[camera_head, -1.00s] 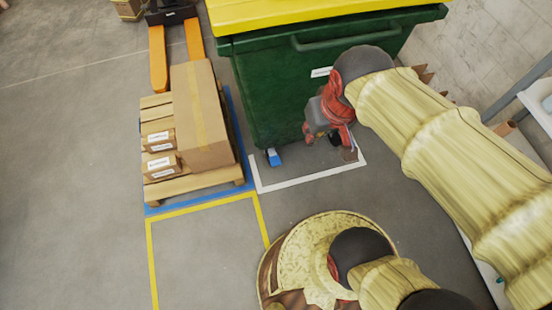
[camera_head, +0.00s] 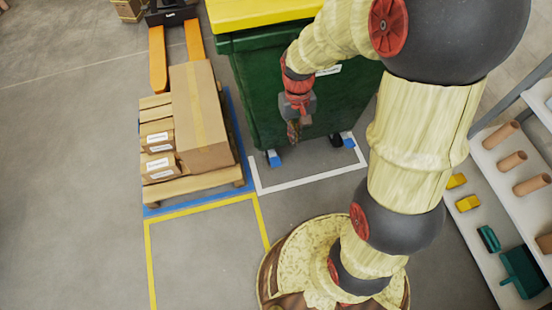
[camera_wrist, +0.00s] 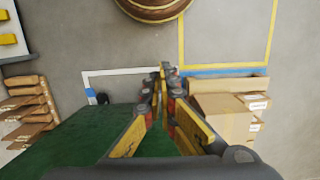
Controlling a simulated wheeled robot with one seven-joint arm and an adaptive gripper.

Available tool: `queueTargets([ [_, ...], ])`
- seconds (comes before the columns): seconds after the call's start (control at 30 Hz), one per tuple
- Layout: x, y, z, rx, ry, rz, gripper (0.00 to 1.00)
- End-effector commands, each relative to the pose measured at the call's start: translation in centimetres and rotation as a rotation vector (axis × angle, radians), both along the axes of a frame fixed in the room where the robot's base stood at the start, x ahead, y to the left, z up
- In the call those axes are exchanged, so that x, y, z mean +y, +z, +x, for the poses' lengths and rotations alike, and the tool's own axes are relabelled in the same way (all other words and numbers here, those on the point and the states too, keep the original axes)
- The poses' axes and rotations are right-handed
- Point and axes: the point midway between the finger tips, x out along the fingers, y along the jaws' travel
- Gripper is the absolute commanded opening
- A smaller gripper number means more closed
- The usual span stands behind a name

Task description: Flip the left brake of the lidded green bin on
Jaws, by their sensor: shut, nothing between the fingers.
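The green bin (camera_head: 252,92) with its yellow lid (camera_head: 262,12) stands at the upper middle of the head view. A blue brake pedal (camera_head: 273,158) shows under its left front corner and a second blue pedal (camera_head: 349,143) under the right one. My gripper (camera_head: 293,132) is in front of the bin's front wall, between the two pedals and nearer the left one. In the wrist view my gripper (camera_wrist: 163,75) is shut and empty. The bin's green side (camera_wrist: 85,135) and one blue pedal (camera_wrist: 90,92) show there; I cannot see the other pedal in that view.
A pallet (camera_head: 195,184) with cardboard boxes (camera_head: 203,115) stands close left of the bin. An orange pallet jack (camera_head: 158,60) is behind it. A white floor line (camera_head: 300,182) runs before the bin. A shelf (camera_head: 490,160) stands right. The floor at left is clear.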

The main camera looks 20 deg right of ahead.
Motion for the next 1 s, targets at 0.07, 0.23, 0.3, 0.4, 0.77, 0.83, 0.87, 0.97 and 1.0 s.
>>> queueTargets([
  [0.07, 0.0, -2.4, 0.9, 0.024, -0.001, 0.001, 0.00],
  [0.23, 0.1, -7.2, 2.7, 0.059, -0.003, 0.005, 0.00],
  [0.3, 0.1, -9.3, 3.5, 0.070, -0.004, 0.006, 0.00],
  [0.4, 0.1, -12.4, 4.4, 0.085, -0.006, 0.008, 0.00],
  [0.77, 0.2, -24.7, 6.9, 0.111, -0.008, 0.012, 0.00],
  [0.83, 0.2, -27.2, 7.2, 0.110, -0.008, 0.013, 0.00],
  [0.87, 0.2, -28.3, 7.4, 0.109, -0.008, 0.013, 0.00],
  [0.97, 0.2, -32.1, 7.8, 0.102, -0.009, 0.013, 0.00],
  [1.0, 0.2, -33.6, 8.0, 0.098, -0.010, 0.013, 0.00],
])
